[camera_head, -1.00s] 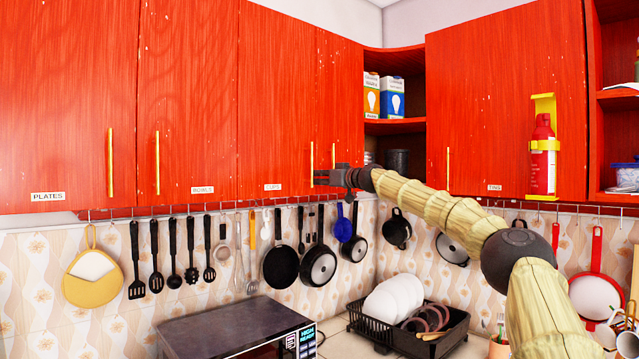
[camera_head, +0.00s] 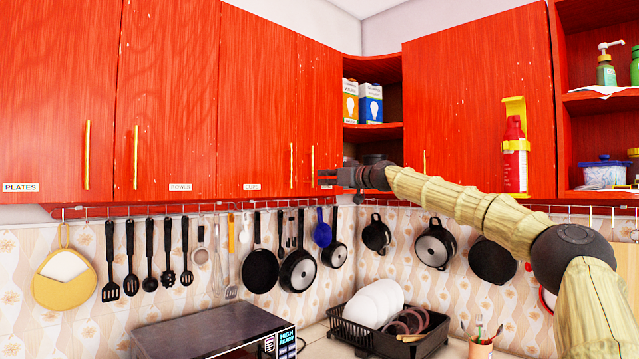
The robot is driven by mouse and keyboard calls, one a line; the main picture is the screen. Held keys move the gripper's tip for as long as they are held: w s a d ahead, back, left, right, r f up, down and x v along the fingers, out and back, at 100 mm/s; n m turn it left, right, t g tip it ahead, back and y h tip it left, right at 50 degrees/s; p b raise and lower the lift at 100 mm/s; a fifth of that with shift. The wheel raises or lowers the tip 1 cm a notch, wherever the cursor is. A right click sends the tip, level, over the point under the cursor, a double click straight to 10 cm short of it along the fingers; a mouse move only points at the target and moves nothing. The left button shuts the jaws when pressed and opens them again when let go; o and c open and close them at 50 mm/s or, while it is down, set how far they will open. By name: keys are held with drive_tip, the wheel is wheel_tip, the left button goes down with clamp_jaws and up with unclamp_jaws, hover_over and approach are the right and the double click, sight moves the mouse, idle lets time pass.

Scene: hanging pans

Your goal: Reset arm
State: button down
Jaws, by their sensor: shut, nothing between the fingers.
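My gripper (camera_head: 333,178) is at the end of my outstretched arm, which reaches in from the lower right. It is shut and empty, pointing left in front of the red upper cabinets near the corner shelf. It appears apart from the hanging pans below it. Several pans hang on the wall rail, among them a black pan (camera_head: 260,268), a pan with a pale base (camera_head: 298,270) and, right of the corner, another pale-based pan (camera_head: 435,245).
Red cabinets (camera_head: 170,90) run along both walls, with a fire extinguisher (camera_head: 514,155) on the right one. Below are a microwave (camera_head: 215,330) and a dish rack (camera_head: 400,340) with white plates. Utensils (camera_head: 150,265) hang at left.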

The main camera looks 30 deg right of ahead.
drive_tip(key=shift+s+d+r, duration=0.1)
drive_tip(key=shift+s, duration=0.45)
